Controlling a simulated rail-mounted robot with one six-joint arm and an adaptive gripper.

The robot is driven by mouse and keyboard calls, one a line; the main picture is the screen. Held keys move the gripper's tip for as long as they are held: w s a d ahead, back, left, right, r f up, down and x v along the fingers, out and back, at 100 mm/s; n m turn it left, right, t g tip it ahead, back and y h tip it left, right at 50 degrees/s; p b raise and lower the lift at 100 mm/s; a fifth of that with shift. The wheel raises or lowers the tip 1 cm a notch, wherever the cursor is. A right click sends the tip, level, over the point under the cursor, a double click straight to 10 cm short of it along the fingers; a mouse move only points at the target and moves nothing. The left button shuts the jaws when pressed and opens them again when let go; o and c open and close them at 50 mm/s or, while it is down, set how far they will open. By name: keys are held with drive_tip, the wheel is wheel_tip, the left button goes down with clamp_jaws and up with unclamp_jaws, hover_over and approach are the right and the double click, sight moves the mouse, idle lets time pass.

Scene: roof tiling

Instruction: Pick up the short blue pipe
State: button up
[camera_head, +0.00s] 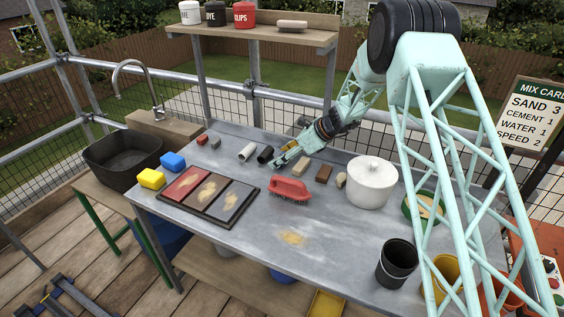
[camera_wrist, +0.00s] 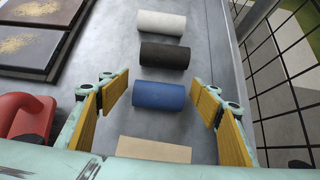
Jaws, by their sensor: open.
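The short blue pipe (camera_wrist: 159,96) lies on its side on the grey metal table in the wrist view, crosswise between the two yellow-padded fingers of my gripper (camera_wrist: 161,100). The fingers are spread, with a gap at each end of the pipe; I cannot tell their height above it. In the head view my gripper (camera_head: 281,161) is low over the back of the table, and the blue pipe cannot be made out there. A black pipe (camera_wrist: 165,55) and a white pipe (camera_wrist: 162,23) lie beyond the blue one, roughly parallel to it.
A tan block (camera_wrist: 153,149) lies on the near side of the blue pipe. A red-handled brush (camera_head: 290,190) and a dark tray (camera_head: 207,211) with coloured panels are on the table. A white lidded pot (camera_head: 371,183) stands to the right. Wire mesh runs behind the table.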

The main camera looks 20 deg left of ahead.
drive_tip(key=shift+c, duration=0.9)
drive_tip(key=c, duration=0.7)
drive_tip(key=shift+r, duration=0.1)
drive_tip(key=shift+r+p, duration=0.65)
drive_tip(key=shift+r, duration=1.1)
drive_tip(key=s+d, duration=0.3)
drive_tip(key=d, duration=0.1)
drive_tip(key=s+d+r, duration=0.1)
drive_tip(key=s+d, duration=0.2)
drive_tip(key=d, duration=0.1)
drive_tip(key=s+d+p, duration=0.1)
drive_tip(key=s+d, duration=0.2)
drive_tip(key=d, duration=0.1)
drive_tip(key=shift+s+d+r, duration=0.15)
drive_tip(key=shift+s+d, duration=0.2)
drive_tip(key=shift+d, duration=0.05)
